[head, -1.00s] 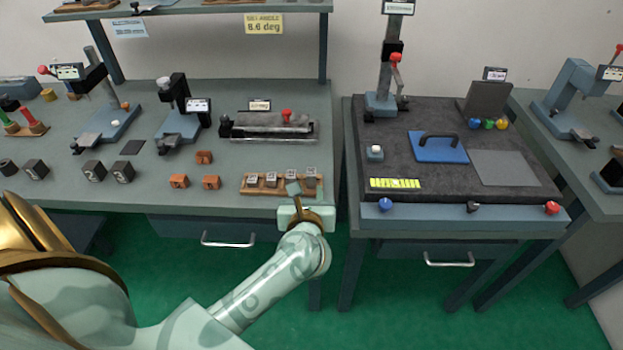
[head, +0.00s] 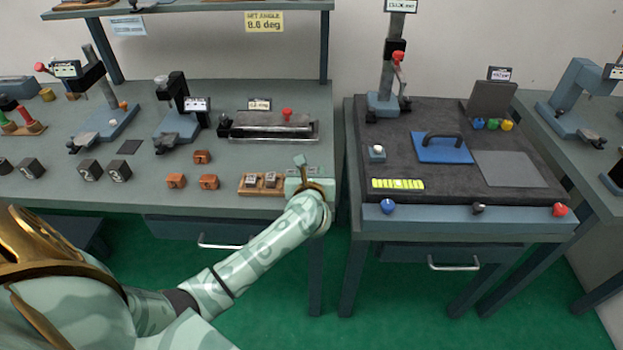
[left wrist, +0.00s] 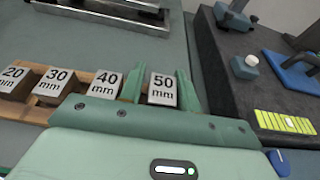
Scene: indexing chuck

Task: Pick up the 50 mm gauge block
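The 50 mm gauge block (left wrist: 163,90) stands at the right end of the wooden rack in the left wrist view, its label readable. My left gripper (left wrist: 160,78) has its two green fingers on either side of this block, apart, with a narrow gap showing. It seems open around the block and not closed on it. In the head view my left gripper (head: 302,172) is over the right end of the rack (head: 246,190) and hides the 50 mm block. The 40 mm (left wrist: 105,84), 30 mm (left wrist: 53,82) and 20 mm (left wrist: 12,76) blocks sit to the left. My right gripper is not in view.
A vise-like fixture (head: 268,126) with a red knob lies behind the rack. Orange blocks (head: 176,181) are left of it. Right of the bench's edge, a dark surface plate (head: 440,178) carries a yellow-green level (head: 398,184) and a blue handled block (head: 440,148).

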